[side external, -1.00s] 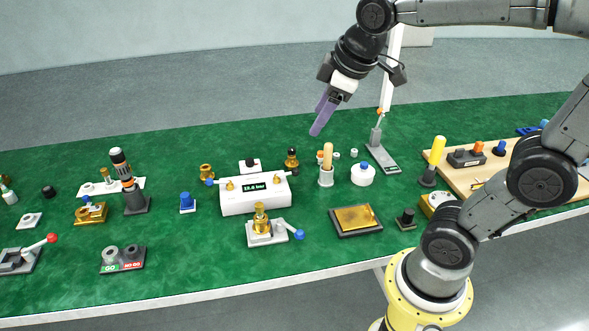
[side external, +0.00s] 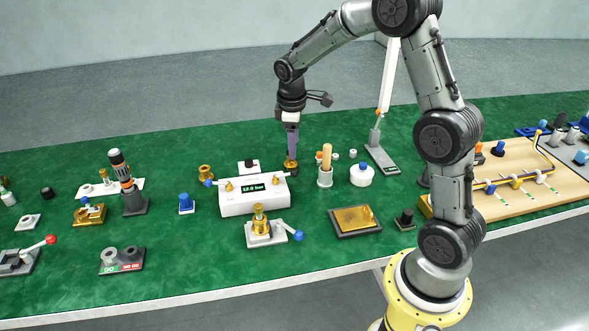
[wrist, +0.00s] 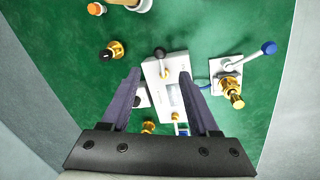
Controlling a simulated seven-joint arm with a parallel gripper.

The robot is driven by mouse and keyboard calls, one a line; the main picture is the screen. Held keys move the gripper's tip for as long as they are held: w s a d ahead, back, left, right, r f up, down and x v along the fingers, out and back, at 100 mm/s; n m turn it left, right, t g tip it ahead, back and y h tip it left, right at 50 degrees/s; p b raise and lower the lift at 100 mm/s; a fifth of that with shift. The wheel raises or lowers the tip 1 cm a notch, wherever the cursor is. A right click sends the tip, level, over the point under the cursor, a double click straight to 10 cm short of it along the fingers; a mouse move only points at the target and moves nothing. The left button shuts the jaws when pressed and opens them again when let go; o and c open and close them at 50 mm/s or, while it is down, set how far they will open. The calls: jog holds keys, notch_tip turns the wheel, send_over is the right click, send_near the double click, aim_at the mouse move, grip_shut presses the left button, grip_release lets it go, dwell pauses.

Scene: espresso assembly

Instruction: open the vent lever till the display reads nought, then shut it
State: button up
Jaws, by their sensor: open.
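The white box (side external: 254,195) has a lit display (side external: 254,188) on its front; it seems to read about 12 bar, but the digits are small. A lever with a black knob (wrist: 161,52) sits on a brass fitting at the box's right end in the side view. A lever with a blue knob (side external: 208,182) is at its left end. My gripper (side external: 292,155) points down behind the box's right end. In the wrist view its open fingers (wrist: 160,72) straddle part of the white box (wrist: 152,72), with the black knob just ahead of the tips. Nothing is held.
A brass valve with a blue-knobbed handle (side external: 260,232) stands in front of the box. A brass piece with a black top (wrist: 112,51) is near the fingers. A holder with a wooden handle (side external: 326,165) stands to the right. Green mat lies clear between these.

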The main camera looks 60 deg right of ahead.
aim_at(295, 170)
jog(key=f, duration=0.3)
jog(key=d+f, duration=0.1)
jog(key=f, duration=0.3)
jog(key=w+d+f, duration=0.1)
jog(key=f, duration=0.2)
jog(key=shift+f, duration=0.25)
grip_shut()
